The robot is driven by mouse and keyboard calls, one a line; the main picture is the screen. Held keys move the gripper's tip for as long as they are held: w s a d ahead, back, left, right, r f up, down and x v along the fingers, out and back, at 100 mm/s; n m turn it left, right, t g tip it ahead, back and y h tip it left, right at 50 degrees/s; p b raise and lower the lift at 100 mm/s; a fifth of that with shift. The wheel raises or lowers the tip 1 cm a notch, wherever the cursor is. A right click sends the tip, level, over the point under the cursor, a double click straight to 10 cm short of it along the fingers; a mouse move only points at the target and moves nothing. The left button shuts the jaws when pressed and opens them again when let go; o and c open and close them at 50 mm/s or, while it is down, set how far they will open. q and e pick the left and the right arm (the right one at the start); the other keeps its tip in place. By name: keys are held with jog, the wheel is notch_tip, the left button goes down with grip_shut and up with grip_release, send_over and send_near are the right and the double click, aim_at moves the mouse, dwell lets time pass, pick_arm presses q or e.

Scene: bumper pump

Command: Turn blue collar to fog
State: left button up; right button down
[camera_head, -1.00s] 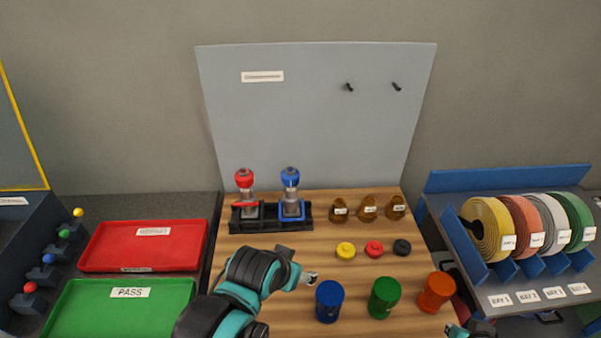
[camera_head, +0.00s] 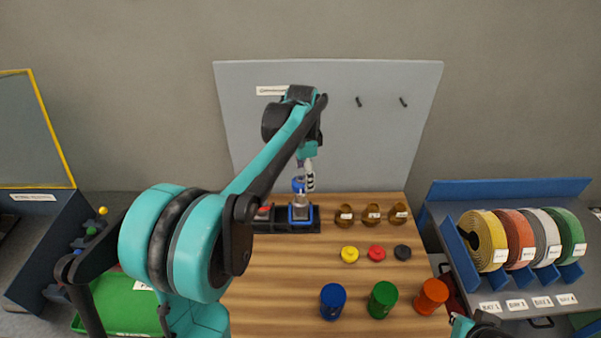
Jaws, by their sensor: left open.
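The blue collar (camera_head: 298,186) tops a grey sprayer head standing upright in the black holder (camera_head: 272,226), within a blue-rimmed slot. My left gripper (camera_head: 308,183) is open and points down at the collar from above, its fingers close against its right side. I cannot tell whether they touch it or straddle it. The red sprayer is mostly hidden behind my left arm; only red at its slot (camera_head: 263,212) shows. My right gripper (camera_head: 465,328) shows only in part at the bottom edge, and its jaws cannot be made out.
Several small amber bottles (camera_head: 371,216) stand right of the holder. Yellow, red and black caps (camera_head: 377,254) lie before them. Blue, green and orange canisters (camera_head: 382,300) stand at the front. A rack of tape rolls (camera_head: 487,240) is at right. A grey board (camera_head: 370,130) rises behind.

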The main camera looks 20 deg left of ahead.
aim_at(300, 178)
pick_arm(q)
jog(key=w+a, duration=0.1)
jog(key=w+a+f+m+g+p, duration=0.1)
jog(key=w, duration=0.1)
jog(key=w+a+m, duration=0.1)
jog(key=w, duration=0.1)
jog(key=shift+a+f+p, duration=0.2)
jog(key=shift+p, duration=0.2)
jog(key=shift+w+a+f+m+g, duration=0.2)
jog(key=shift+m+g, duration=0.1)
jog(key=shift+m, duration=0.1)
notch_tip(300, 178, down, 8)
jog(key=shift+r+b, duration=0.1)
jog(key=shift+b, duration=0.45)
pick_arm(e)
jog(key=shift+r, duration=0.75)
pick_arm(q)
jog(key=c, duration=1.2)
